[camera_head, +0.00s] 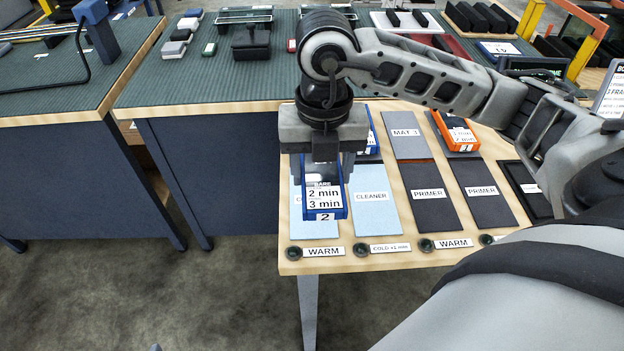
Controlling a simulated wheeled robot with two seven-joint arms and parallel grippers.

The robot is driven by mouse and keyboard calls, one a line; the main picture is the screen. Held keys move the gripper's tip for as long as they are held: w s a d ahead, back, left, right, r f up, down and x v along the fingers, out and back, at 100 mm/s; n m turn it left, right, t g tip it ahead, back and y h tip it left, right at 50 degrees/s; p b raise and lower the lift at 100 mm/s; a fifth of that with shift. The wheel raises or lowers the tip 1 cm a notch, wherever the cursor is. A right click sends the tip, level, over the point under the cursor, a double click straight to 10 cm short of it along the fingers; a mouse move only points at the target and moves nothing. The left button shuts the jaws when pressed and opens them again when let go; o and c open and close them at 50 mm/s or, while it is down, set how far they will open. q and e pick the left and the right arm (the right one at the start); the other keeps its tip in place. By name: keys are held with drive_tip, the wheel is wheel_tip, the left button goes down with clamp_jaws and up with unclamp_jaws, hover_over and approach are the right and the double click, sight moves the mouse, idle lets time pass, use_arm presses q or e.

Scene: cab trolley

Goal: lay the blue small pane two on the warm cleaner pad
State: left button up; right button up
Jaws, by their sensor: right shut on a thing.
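My right gripper (324,160) points down over the near table and is shut on the blue small pane two (324,210). The pane has a blue rim, a white label reading "BARE 2 min 3 min" and a "2" on its near edge. It overlaps the right part of the warm cleaner pad (298,222), a light blue sheet behind the "WARM" label (322,251). The pane and gripper hide much of this pad. I cannot tell whether the pane touches it. My left gripper is out of view.
A second cleaner pad (371,198), labelled cold, lies just right. Dark primer pads (432,207) follow. Another blue piece (372,140) shows partly behind my gripper, and an orange pane (455,128) lies farther right. A green-topped bench (220,85) stands behind.

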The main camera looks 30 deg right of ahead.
sight(312, 172)
drive_tip(key=w+f, duration=0.2)
drive_tip(key=shift+w+f, duration=0.15)
drive_tip(key=shift+f, duration=0.15)
wheel_tip(312, 172, down, 3)
drive_tip(key=shift+w+f, duration=0.1)
drive_tip(key=shift+f, duration=0.2)
drive_tip(key=o, duration=1.1)
